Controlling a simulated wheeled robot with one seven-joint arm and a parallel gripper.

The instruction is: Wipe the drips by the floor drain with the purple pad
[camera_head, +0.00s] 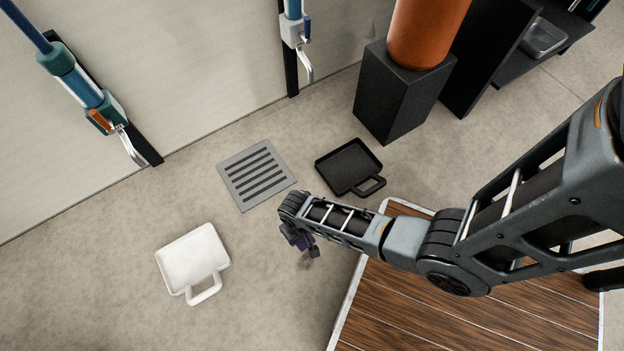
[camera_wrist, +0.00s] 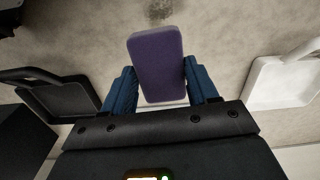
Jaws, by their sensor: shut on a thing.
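The purple pad (camera_wrist: 157,62) is held between the two blue fingers of my gripper (camera_wrist: 160,88) in the wrist view. A dark smudge (camera_wrist: 160,10) lies on the floor beyond the pad's far end in the wrist view. A faint brownish mark (camera_head: 305,261) shows just below my gripper in the head view. I cannot tell whether the pad touches the floor.
A white tray with a handle (camera_head: 193,261) lies on the floor at left, and a black one (camera_head: 348,166) lies right of the drain. A wooden deck (camera_head: 470,315) is at lower right. A black plinth (camera_head: 398,95) bears an orange cylinder (camera_head: 425,30). Wall-mounted taps hang at the back.

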